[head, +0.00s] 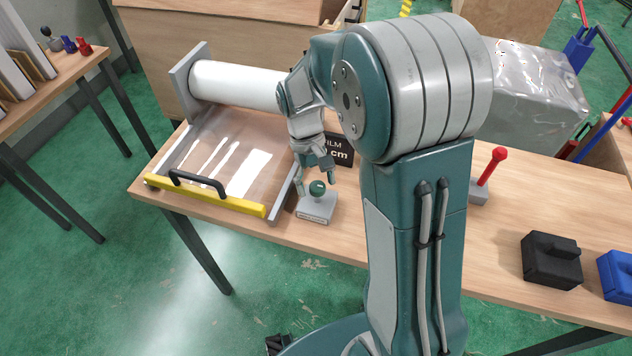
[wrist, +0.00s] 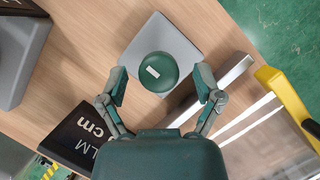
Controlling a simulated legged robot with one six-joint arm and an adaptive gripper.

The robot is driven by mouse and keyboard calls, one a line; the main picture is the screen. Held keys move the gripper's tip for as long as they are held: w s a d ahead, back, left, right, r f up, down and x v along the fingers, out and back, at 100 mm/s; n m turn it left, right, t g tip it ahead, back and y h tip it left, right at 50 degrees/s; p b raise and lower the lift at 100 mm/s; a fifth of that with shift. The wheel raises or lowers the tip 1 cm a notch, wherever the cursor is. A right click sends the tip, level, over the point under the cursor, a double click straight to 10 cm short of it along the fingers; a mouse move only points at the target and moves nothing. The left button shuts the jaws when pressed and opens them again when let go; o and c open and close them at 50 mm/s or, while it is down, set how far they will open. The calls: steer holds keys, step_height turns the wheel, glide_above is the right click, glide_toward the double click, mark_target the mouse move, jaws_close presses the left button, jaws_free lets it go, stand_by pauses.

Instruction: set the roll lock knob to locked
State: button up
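The roll lock knob (head: 317,188) is a round dark green knob on a small grey base (head: 316,207) at the table's front edge, right of the film frame. In the wrist view the knob (wrist: 158,72) shows a short white mark on its top, and its grey base (wrist: 185,42) lies beneath it. My gripper (head: 315,178) is just above the knob. In the wrist view my gripper (wrist: 161,88) is open, with one finger on each side of the knob and a gap to both. The label on the base's front is too small to read.
A white film roll (head: 235,83) lies left, with a yellow bar (head: 205,195) with black handle in front. A black "FILM cm" sign (head: 339,150) stands behind the knob. A red-handled lever (head: 489,172) and black block (head: 552,260) are further right. Bare table lies between.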

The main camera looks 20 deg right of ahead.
steer(key=v, duration=1.2)
steer(key=shift+a, duration=0.1)
steer(key=s+r+t, duration=0.2)
steer(key=s+t, duration=0.3)
steer(key=s, duration=0.4)
steer(key=s+r+m+t, duration=0.1)
steer(key=s+t, duration=0.4)
steer(key=s, duration=0.5)
steer(key=shift+d+r+m+y, duration=0.3)
steer(key=shift+d+r, duration=0.1)
steer(key=shift+r, duration=0.45)
